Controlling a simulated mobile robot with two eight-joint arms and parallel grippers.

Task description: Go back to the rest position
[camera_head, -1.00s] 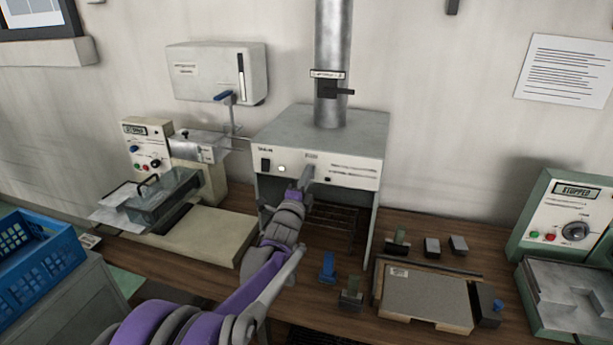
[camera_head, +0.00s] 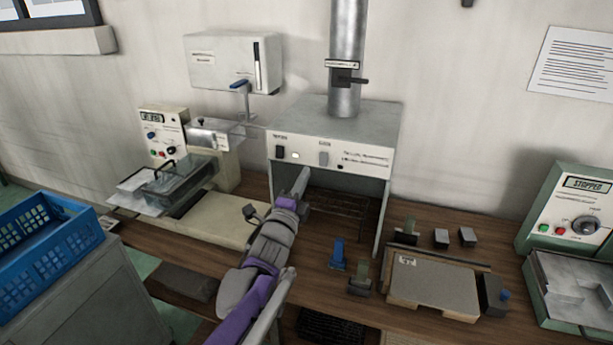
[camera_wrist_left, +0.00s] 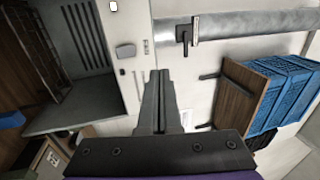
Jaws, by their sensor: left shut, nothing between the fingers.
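My left gripper (camera_head: 301,182) is shut and empty. It is in front of the open bay of the grey hood box (camera_head: 335,130), below its front panel with switches. In the left wrist view the closed fingers (camera_wrist_left: 158,88) point toward the panel, with a switch (camera_wrist_left: 125,51) to their left and the metal duct (camera_wrist_left: 235,30) to their upper right. My left arm comes up from the bottom of the head view. My right gripper is not in view.
A press-like machine (camera_head: 185,205) stands left of the hood. A flat plate (camera_head: 432,288), small blocks (camera_head: 441,237) and a blue-topped tool (camera_head: 338,254) lie to the right. A green machine marked STOPPED (camera_head: 580,205) is at far right. A blue crate (camera_head: 40,245) is at left.

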